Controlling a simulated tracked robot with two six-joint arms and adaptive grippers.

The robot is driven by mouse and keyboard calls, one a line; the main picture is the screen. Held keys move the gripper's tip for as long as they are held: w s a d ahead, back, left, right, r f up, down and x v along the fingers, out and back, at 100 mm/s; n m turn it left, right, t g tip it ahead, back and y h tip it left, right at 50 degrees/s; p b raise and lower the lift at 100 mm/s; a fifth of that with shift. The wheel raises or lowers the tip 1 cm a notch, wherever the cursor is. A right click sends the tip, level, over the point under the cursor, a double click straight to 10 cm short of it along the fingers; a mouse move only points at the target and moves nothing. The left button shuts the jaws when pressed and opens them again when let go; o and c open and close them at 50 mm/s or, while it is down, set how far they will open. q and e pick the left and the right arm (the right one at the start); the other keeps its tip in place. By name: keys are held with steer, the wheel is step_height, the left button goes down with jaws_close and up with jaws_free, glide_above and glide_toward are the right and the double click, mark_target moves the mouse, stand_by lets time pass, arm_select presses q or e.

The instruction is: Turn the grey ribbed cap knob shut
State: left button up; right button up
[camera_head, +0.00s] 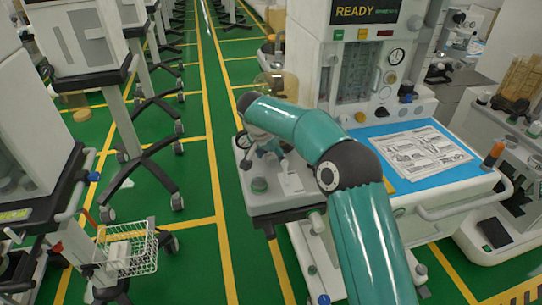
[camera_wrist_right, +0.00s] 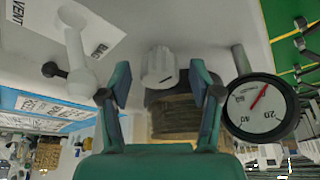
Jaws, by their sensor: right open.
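The grey ribbed cap knob (camera_wrist_right: 159,67) shows in the right wrist view, pale and upright in the picture, on a light housing. My right gripper (camera_wrist_right: 160,74) is open, with one teal finger on each side of the knob and a visible gap on both sides. How deep the knob sits between the fingers I cannot tell. In the head view my teal right arm reaches down to the left over the cart's side shelf (camera_head: 290,208). My right gripper (camera_head: 262,148) is partly hidden there, and I cannot make out the knob. My left gripper is not in view.
A round pressure gauge (camera_wrist_right: 262,107) is close to the right finger in the wrist view. A white lever (camera_wrist_right: 78,58) stands beside a BAG/VENT label on the left. A blue mat (camera_head: 415,155) with a printed sheet covers the cart top. A wire basket (camera_head: 128,250) hangs at lower left.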

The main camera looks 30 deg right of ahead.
steer(key=v, duration=1.1)
steer(key=shift+a+r, duration=0.15)
steer(key=shift+r, duration=0.15)
steer(key=shift+s, duration=0.1)
